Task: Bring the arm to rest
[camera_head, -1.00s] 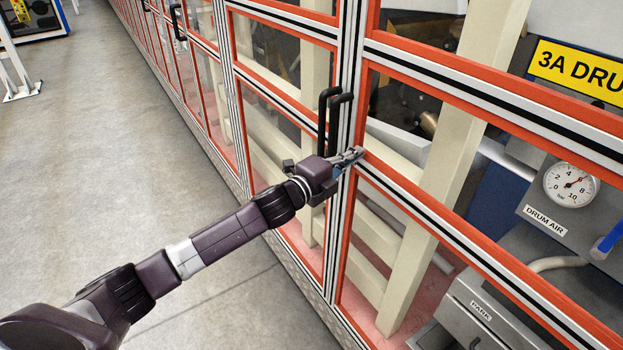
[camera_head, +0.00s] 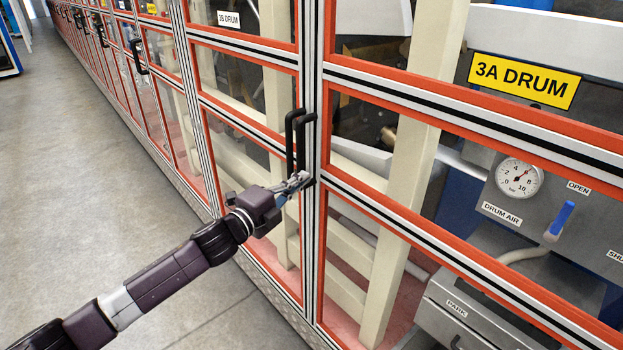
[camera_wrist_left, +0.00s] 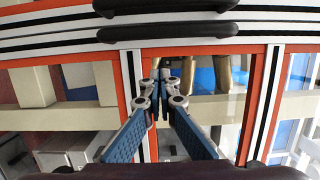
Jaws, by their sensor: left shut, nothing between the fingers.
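My left arm comes in from the lower left in the head view. My left gripper (camera_head: 299,181) is shut and empty, in front of the panel frames just below the black door handles (camera_head: 295,140). In the left wrist view its fingers (camera_wrist_left: 163,82) meet at the tips, with nothing between them. The black handles (camera_wrist_left: 165,32) lie across the top of that view, apart from the fingertips. I cannot tell whether the fingertips touch the frame. My right gripper is not in view.
A long row of orange-framed glazed panels (camera_head: 420,98) runs along the right side. Behind it are a pressure gauge (camera_head: 519,178), a blue-handled valve (camera_head: 560,220) and a yellow "3A DRUM" sign (camera_head: 524,81). The grey floor (camera_head: 75,170) on the left is clear.

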